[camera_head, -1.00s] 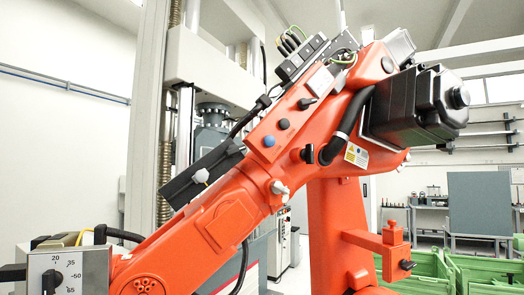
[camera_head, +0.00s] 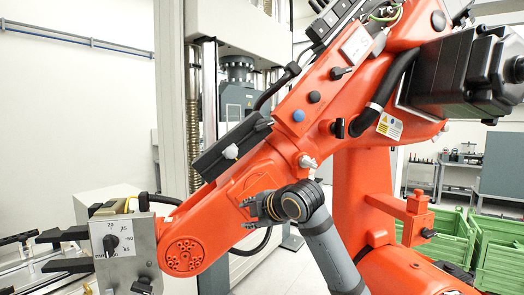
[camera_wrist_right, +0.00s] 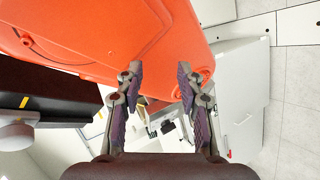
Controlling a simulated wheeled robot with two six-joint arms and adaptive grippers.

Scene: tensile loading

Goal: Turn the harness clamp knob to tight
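Several knobs sit on the orange robot arm (camera_head: 215,215), and I cannot tell which is the harness clamp knob. A pale knob (camera_head: 230,152) is on a black block (camera_head: 215,158) on the arm. A black lever knob (camera_head: 340,72) is higher up, and a black knob (camera_head: 338,128) sits beside the thick cable. A pale knob (camera_head: 307,161) is on the lower edge. My right gripper (camera_head: 250,206) is in front of the lower orange link, fingers pointing left. In the right wrist view the right gripper (camera_wrist_right: 158,82) is open and empty. My left gripper is not in view.
A grey panel with a numbered dial (camera_head: 112,243) stands at lower left, beside black fixture parts. A small orange block with a black knob (camera_head: 428,233) is at right, near green crates (camera_head: 500,255). A tall testing machine (camera_head: 240,90) stands behind the arm.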

